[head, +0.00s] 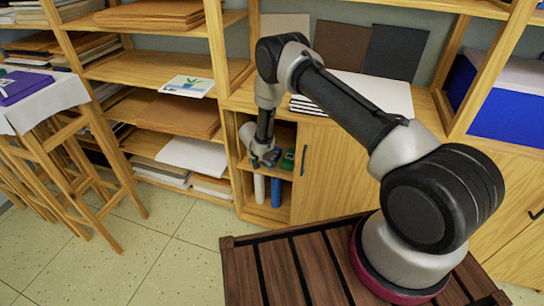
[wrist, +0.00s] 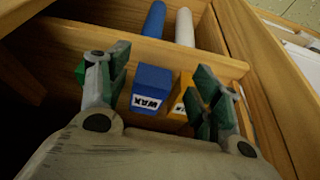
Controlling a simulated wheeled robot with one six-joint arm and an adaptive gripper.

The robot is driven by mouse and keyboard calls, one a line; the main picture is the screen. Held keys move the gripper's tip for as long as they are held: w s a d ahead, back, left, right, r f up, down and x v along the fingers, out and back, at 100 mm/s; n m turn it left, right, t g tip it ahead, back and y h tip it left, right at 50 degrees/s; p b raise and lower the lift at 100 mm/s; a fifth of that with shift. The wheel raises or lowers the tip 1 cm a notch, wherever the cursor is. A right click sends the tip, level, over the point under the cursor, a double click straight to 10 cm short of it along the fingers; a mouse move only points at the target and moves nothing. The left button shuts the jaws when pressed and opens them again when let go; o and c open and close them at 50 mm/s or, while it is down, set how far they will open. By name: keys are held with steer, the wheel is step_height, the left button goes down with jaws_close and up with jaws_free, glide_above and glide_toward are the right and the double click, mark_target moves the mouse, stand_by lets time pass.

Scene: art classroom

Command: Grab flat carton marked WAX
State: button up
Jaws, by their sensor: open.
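My gripper (head: 266,158) is open inside the cabinet's upper compartment. In the wrist view its fingers (wrist: 163,66) stand apart on either side of a blue carton (wrist: 150,86) with a white label reading WAX. The blue carton is nearer the left finger, and I cannot tell whether they touch. A yellow carton (wrist: 183,90) stands to its right, partly behind the right finger; its label is partly hidden and I cannot read it fully. A green item (wrist: 80,72) shows beyond the left finger, and in the head view (head: 288,160).
A wooden shelf board (wrist: 140,42) edges the compartment. Below it stand a white roll (head: 259,188) and a blue roll (head: 276,191). The cabinet side wall (wrist: 262,75) is close on the right in the wrist view. A closed cabinet door (head: 335,175) stands beside the opening.

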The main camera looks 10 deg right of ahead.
steer(key=w+d, duration=0.1)
steer(key=w, duration=0.1)
steer(key=w+d, duration=0.3)
steer(key=w, duration=0.1)
steer(key=shift+w+d+f, duration=0.1)
steer(key=shift+w+d, duration=0.1)
steer(key=shift+w, duration=0.05)
steer(key=shift+x, duration=2.55)
steer(key=shift+o, duration=0.2)
steer(key=shift+s, duration=0.2)
steer(key=c, duration=0.4)
